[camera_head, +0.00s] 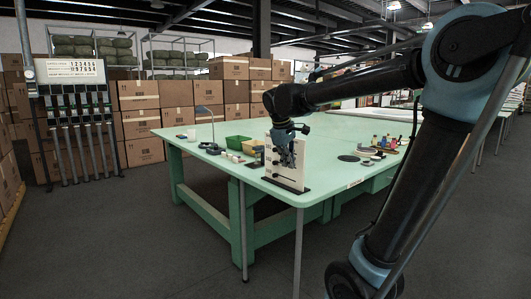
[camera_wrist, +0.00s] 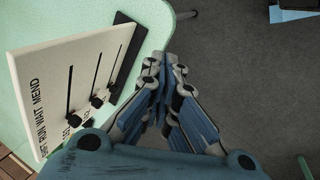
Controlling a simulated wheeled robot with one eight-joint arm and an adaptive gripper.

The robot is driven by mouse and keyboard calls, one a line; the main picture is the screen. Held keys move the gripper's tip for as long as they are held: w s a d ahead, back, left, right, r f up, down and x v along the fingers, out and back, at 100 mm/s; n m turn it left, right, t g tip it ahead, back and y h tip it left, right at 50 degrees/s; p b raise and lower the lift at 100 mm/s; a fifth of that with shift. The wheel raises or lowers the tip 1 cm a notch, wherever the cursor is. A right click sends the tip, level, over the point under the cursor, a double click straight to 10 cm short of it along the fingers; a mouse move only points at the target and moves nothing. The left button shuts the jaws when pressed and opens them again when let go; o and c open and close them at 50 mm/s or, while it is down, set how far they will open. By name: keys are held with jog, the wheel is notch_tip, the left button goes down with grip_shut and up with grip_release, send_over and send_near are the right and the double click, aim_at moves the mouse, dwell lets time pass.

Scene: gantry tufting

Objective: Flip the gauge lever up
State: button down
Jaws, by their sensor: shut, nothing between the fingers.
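A pale upright panel (camera_head: 291,176) stands on the green table near its front corner. In the wrist view the panel (camera_wrist: 35,55) fills the left side, with dark slots and black lever knobs. One knob (camera_wrist: 98,101) sits at the lettered end of its slot, and another (camera_wrist: 74,119) is beside it. The lettering partly reads "RUN WAIT MEND". I cannot tell which lever is the gauge lever. My gripper (camera_wrist: 166,72) is shut and empty, to the right of the knobs in the wrist view. In the head view my gripper (camera_head: 287,148) is at the panel and hides part of it.
The green table (camera_head: 235,131) carries a green bin (camera_head: 237,142), a yellow bin (camera_head: 252,147), a desk lamp (camera_head: 205,112) and small coloured items (camera_head: 381,142) to the right of the panel. Cardboard boxes (camera_head: 140,120) are stacked behind. Grey floor (camera_wrist: 240,70) is open beyond the table edge.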

jog(key=s+d+f+m+g, duration=0.1)
jog(key=s+d+f+m, duration=0.4)
jog(key=s+d+f, duration=0.55)
jog(key=s+d+f+m+y, duration=0.1)
jog(key=s+d+f+m, duration=0.5)
jog(key=s+f, duration=0.5)
jog(key=shift+s+d+y, duration=0.2)
jog(key=shift+s+y, duration=0.2)
jog(key=shift+s, duration=0.75)
